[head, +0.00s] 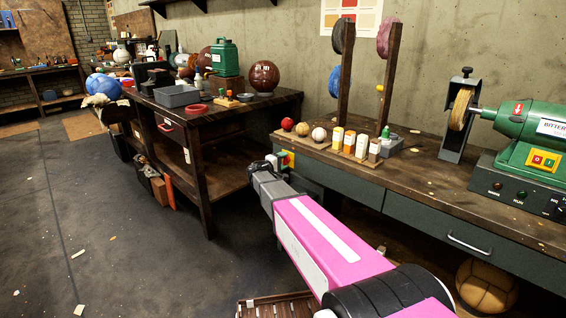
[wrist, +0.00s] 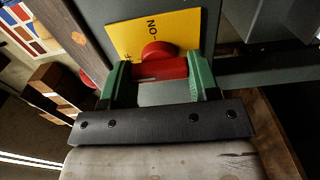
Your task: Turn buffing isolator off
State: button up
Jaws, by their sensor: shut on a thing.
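The buffing isolator is a yellow plate (wrist: 145,32) with a red rotary handle (wrist: 160,66) on the grey-green bench front. In the wrist view the plate's ON lettering shows near the top and part of OFF at the left, both turned in the picture. My gripper (wrist: 160,76) has its two green fingers shut on either side of the red handle. The handle's exact angle against the markings is hard to tell.
The bench (head: 440,185) carries several balls, small bottles and a green buffing machine (head: 530,135) with its own red and yellow buttons. A second table (head: 215,115) stands at the left. Open floor (head: 110,230) lies left of my arm.

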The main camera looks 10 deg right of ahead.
dwell(0.4)
jog(key=o, duration=0.9)
jog(key=shift+s+a, duration=0.1)
jog(key=v, duration=1)
jog(key=shift+s+a, duration=0.15)
jog(key=shift+a, duration=0.1)
jog(key=s+d+f+m+g+y, duration=0.25)
jog(key=s+d+f+g, duration=0.2)
jog(key=s, duration=0.35)
jog(key=s+d+f+m+g+y, duration=0.1)
jog(key=s+d+f+g+y, duration=0.2)
jog(key=s+d+f, duration=0.4)
jog(key=s+a+m+g+y, duration=0.1)
jog(key=s+y, duration=0.2)
jog(key=s, duration=0.2)
jog(key=s+a+f+m+g+y, duration=0.1)
jog(key=s+y, duration=0.2)
jog(key=s, duration=0.3)
jog(key=s+a+f+m+g+y, duration=0.1)
jog(key=s+y, duration=0.2)
jog(key=s, duration=0.2)
jog(key=shift+s+m, duration=0.25)
jog(key=shift+m, duration=0.1)
